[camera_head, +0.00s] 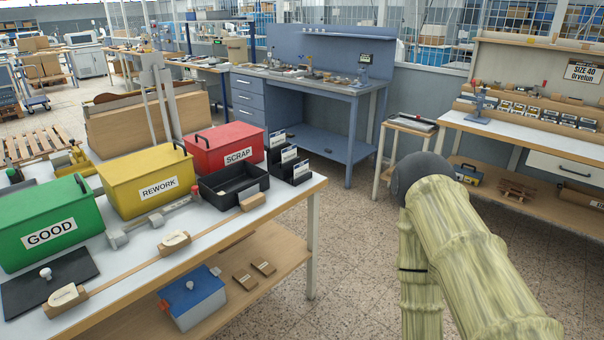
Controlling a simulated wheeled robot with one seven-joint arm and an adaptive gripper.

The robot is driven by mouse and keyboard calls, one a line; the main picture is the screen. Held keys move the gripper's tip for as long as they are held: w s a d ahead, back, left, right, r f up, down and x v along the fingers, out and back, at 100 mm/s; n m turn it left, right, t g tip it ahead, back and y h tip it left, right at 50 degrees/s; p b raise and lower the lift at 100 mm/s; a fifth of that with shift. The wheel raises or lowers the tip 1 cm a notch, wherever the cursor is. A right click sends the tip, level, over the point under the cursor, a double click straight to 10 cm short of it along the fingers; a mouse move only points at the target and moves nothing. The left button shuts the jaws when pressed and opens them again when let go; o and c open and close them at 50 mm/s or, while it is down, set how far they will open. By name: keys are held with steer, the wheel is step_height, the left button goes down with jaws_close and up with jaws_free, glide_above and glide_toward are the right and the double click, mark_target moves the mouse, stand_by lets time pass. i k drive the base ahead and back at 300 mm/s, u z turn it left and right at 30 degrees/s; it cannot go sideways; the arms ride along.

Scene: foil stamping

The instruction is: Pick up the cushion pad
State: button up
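I cannot pick out the cushion pad with certainty. A dark flat pad (72,269) with a white knob on it lies at the left front of the near workbench (135,262). Another dark flat piece (412,122) lies on a small stand at the right of the blue bench. My arm, in a pale yellow-green sleeve, rises at the lower right and ends in a dark grey rounded joint. My gripper is not visible.
Green GOOD (45,220), yellow REWORK (148,178) and red SCRAP (223,148) bins stand on the near workbench. A black tray (233,197) lies in front of the red bin. A blue bench (322,150) stands behind. The tiled floor between the benches is clear.

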mark_target(67, 293)
steer(key=u, duration=3.85)
steer(key=i, duration=1.55)
steer(key=z, duration=2.9)
